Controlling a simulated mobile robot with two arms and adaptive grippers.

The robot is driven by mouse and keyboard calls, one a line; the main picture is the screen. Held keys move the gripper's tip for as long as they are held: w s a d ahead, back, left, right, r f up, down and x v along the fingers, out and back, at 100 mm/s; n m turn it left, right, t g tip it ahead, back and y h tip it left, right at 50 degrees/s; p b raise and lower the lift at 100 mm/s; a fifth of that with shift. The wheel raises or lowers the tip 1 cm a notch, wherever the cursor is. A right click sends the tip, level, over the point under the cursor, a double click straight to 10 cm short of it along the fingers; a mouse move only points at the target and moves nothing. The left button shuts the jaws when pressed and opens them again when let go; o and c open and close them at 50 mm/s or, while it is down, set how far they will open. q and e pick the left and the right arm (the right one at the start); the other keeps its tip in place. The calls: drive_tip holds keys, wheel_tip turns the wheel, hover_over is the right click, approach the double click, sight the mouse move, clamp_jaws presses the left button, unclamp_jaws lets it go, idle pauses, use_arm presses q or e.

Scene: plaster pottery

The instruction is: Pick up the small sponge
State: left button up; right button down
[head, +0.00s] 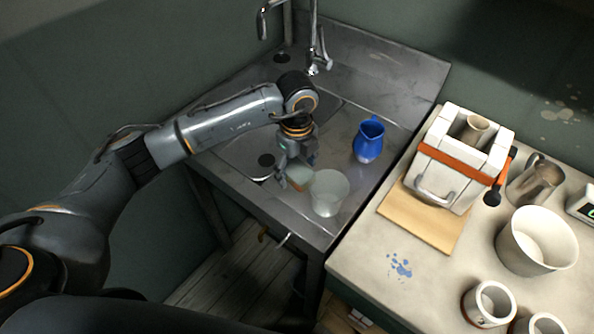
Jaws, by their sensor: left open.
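The small sponge (299,176), pale with an orange-brown lower edge, is on the metal sink unit (335,233), near its front edge. My left gripper (293,177) points down at the sponge and is open, with its fingers at or around it. The gripper partly hides the sponge, and I cannot tell whether the fingers touch it. My right gripper is not in view.
A translucent beaker (328,193) stands close to the right of the sponge. A blue jug (369,140) is farther back. The tap (314,45) rises behind. The right-hand table holds a strapped plaster mould (450,165), a white bucket (537,241) and a metal pitcher (537,180).

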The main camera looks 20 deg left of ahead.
sight(297, 170)
use_arm(q)
drive_tip(key=c, duration=0.8)
wheel_tip(297, 170, up, 9)
drive_tip(key=shift+b, duration=1)
drive_tip(key=shift+r, duration=0.55)
drive_tip(key=c, duration=0.3)
drive_tip(key=shift+c, duration=0.2)
